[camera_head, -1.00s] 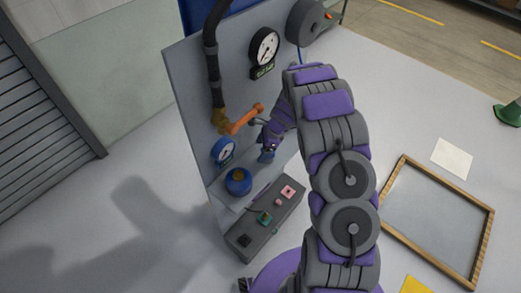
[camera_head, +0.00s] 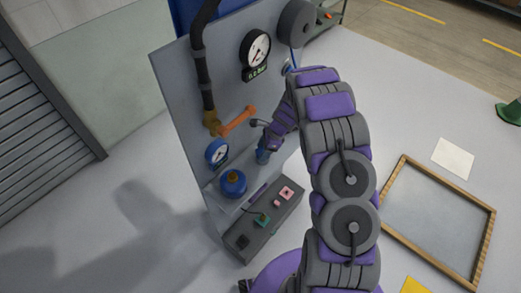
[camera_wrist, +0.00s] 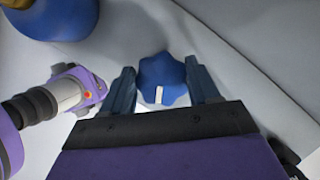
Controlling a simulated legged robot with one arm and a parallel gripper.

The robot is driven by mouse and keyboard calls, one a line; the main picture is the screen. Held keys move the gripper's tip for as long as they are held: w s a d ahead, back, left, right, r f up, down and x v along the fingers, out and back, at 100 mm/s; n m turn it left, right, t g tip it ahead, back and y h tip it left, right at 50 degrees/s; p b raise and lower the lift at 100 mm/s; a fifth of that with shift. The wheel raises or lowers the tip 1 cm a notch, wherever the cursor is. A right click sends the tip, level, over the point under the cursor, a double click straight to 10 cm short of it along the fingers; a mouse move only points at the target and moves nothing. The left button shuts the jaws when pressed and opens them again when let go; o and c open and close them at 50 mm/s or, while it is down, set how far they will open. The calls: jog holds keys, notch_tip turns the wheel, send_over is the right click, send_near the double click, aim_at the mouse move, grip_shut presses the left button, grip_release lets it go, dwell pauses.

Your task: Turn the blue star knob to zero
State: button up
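The blue star knob (camera_wrist: 164,80) shows in the wrist view between the two fingers of my gripper (camera_wrist: 162,88). Its white mark points down in the picture, towards my gripper's palm. The fingers stand on either side of the knob, spread apart by about its width. They are very close to its lobes; I cannot tell if both touch. In the head view my gripper (camera_head: 263,155) is in front of the grey panel (camera_head: 183,100), right of the blue gauge (camera_head: 217,152). I cannot make out the knob there.
A blue round vessel (camera_head: 233,183) stands left of my gripper. A grey control box (camera_head: 265,222) with coloured buttons lies below. An orange lever (camera_head: 238,121) and a dial gauge (camera_head: 255,48) are higher on the panel. A wood-framed sheet (camera_head: 440,220) lies at right.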

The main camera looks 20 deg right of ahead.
jog(key=shift+s+d+f, duration=0.1)
jog(key=shift+d, duration=0.5)
jog(key=shift+s+d+f, duration=0.1)
jog(key=shift+d, duration=0.5)
jog(key=shift+c, duration=0.2)
jog(key=shift+w+a+r, duration=0.1)
jog(key=shift+w+a, duration=0.1)
jog(key=shift+a, duration=0.7)
